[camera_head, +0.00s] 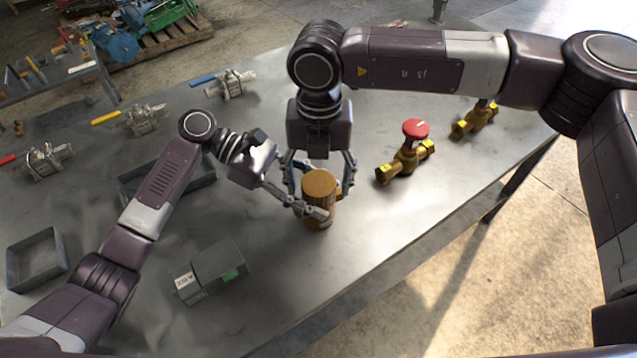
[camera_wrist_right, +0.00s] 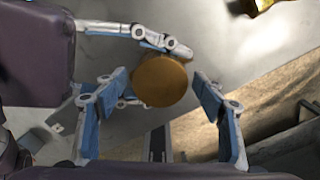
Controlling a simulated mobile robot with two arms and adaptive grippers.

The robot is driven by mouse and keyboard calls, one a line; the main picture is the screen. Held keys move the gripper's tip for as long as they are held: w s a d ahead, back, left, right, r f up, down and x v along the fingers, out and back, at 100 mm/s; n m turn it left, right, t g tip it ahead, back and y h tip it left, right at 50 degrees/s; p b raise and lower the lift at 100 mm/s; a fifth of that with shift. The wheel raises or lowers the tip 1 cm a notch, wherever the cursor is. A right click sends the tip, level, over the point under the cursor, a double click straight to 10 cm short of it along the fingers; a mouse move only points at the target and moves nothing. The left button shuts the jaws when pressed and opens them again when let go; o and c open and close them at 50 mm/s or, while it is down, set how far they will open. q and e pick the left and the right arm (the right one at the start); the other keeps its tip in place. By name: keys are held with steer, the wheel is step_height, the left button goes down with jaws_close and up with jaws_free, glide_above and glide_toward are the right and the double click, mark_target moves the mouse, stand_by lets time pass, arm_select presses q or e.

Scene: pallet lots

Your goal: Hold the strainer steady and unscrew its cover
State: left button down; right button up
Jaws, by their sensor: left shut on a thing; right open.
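The strainer (camera_head: 319,212) is a brown-orange upright cylinder on the grey table, with its round cover (camera_head: 320,184) on top. In the right wrist view the cover (camera_wrist_right: 160,80) shows as a brown disc from above. My left gripper (camera_head: 311,210) is shut on the strainer's body from the left, below the cover. My right gripper (camera_head: 319,183) is above the strainer and points down, with its fingers apart on either side of the cover. In the right wrist view my right gripper's fingers (camera_wrist_right: 160,98) show gaps to the disc. The strainer's far side is hidden.
Yellow valves, one with a red knob (camera_head: 415,129), stand to the right. Several silver valves (camera_head: 144,119) lie at the left. A grey box with a green label (camera_head: 213,268) and an empty tray (camera_head: 37,259) are nearer. The table's front edge is close to the strainer.

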step_height(320, 180, up, 4)
steer(key=shift+f, duration=0.15)
steer(key=shift+c, duration=0.4)
step_height(320, 180, up, 2)
steer(key=m, duration=0.4)
steer(key=shift+r+m, duration=0.55)
steer(key=shift+m, duration=0.45)
step_height(320, 180, down, 8)
steer(key=shift+r, duration=0.1)
